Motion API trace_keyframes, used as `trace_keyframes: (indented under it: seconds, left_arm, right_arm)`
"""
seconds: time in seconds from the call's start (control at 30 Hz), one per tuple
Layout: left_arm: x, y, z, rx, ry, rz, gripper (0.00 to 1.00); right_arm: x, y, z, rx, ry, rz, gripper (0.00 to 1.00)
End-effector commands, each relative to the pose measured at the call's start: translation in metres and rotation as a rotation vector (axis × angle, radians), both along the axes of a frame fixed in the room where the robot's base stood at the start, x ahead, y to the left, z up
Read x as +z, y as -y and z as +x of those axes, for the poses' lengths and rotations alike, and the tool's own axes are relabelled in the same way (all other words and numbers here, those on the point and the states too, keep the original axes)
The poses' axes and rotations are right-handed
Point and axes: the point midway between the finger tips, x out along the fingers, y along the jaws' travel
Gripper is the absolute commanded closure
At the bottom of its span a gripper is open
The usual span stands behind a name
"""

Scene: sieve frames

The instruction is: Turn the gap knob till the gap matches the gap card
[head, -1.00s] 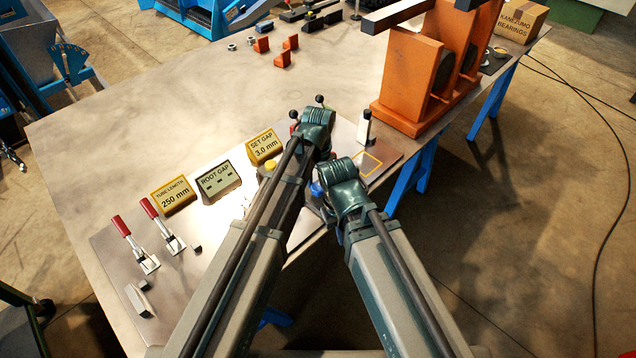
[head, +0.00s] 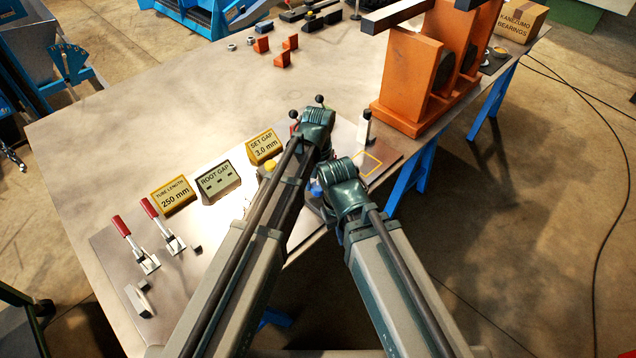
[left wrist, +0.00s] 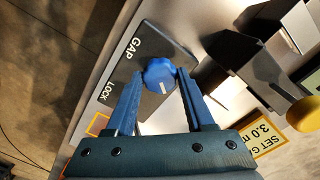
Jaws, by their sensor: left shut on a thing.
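The blue gap knob (left wrist: 159,75) sits on a dark plate (left wrist: 152,108) marked GAP and LOCK in the left wrist view. Its white mark points toward the lower right. The two blue fingers of my left gripper (left wrist: 158,84) are shut on the knob, one on each side. The yellow gap card (head: 264,146) reads SET GAP 3.0 mm; part of it also shows in the left wrist view (left wrist: 268,138). The ROOT GAP display (head: 218,183) beside it shows only dashes. In the head view my arms cover the knob area, and my right gripper is hidden.
A TUBE LENGTH 250 mm card (head: 173,195) stands left of the display. Two red-handled clamps (head: 137,245) are at the left. An orange frame (head: 412,85) stands at the right. A yellow knob (left wrist: 302,115) is close to the gap card. The back left tabletop is clear.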

Motion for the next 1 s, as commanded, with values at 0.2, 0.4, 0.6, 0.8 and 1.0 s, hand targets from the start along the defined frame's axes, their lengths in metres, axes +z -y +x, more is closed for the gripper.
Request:
trace_keyframes:
  seconds: [0.2,0.4,0.6,0.8,1.0]
  left_arm:
    - [0.000,0.000,0.000,0.000,0.000,0.000,1.00]
    - [0.000,0.000,0.000,-0.001,0.000,0.000,0.29]
    - [0.000,0.000,0.000,-0.001,0.000,0.000,0.17]
    - [0.001,0.000,0.000,-0.001,0.000,0.000,0.17]
    - [0.010,0.000,0.000,-0.001,0.000,0.000,0.17]
  right_arm:
    - [0.000,0.000,0.000,0.000,0.000,0.000,1.00]
    - [0.000,0.000,0.000,0.000,0.000,0.000,1.00]
    - [0.000,0.000,0.000,0.000,0.000,0.000,1.00]
    - [0.001,0.000,0.000,0.000,0.000,0.000,1.00]
    - [0.010,0.000,0.000,0.000,0.000,0.000,1.00]
